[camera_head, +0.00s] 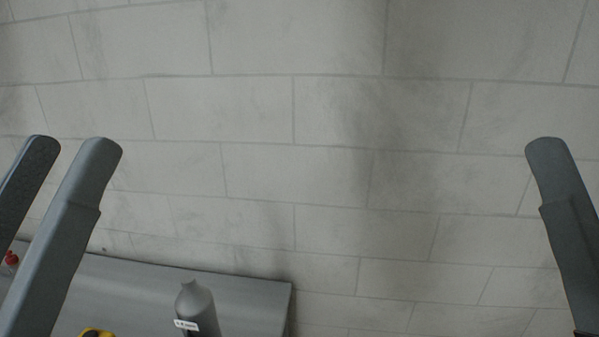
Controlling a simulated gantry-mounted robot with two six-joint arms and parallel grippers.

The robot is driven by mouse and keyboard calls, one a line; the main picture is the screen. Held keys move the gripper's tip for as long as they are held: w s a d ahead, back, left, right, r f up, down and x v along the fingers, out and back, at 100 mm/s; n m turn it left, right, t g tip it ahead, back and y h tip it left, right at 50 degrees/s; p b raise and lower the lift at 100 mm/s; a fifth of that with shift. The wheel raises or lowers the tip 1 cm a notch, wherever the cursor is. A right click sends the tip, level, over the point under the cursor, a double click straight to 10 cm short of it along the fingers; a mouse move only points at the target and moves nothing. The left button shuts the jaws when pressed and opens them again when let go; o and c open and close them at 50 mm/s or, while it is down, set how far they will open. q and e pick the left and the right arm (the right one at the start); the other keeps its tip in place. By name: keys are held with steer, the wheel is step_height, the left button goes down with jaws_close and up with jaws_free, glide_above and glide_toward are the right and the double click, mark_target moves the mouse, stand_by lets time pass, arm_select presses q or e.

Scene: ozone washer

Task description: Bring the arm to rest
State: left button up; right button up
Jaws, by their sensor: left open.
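My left gripper (70,146) is at the left of the head view. Its two dark grey fingers point up, with a gap between their tips and nothing held. My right gripper (562,205) is at the right edge. Only one of its fingers shows, also pointing up, and the rest is outside the frame. Both grippers appear in front of the pale wall in the picture, well apart from each other.
A grey table (255,300) fills the lower left. A grey bottle (197,308) with a white label stands there, its lower part cut off. A yellow item (97,333) and a small red item (11,258) show partly. The wall (300,120) is pale block.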

arm_select(q)
steer(key=a+r+y+p, duration=0.1)
steer(key=r+y+p, duration=0.1)
steer(key=r+p, duration=1.6)
steer(key=a+r+n+t+y+p, duration=0.1)
steer(key=a+r+y+p, duration=0.1)
steer(key=r+p, duration=1.6)
steer(key=shift+a+n+y, duration=0.2)
steer(key=shift+n+y, duration=0.1)
steer(key=shift+y, duration=0.2)
steer(key=shift+s, duration=0.1)
step_height(320, 180, down, 29)
steer(key=b, duration=2.9)
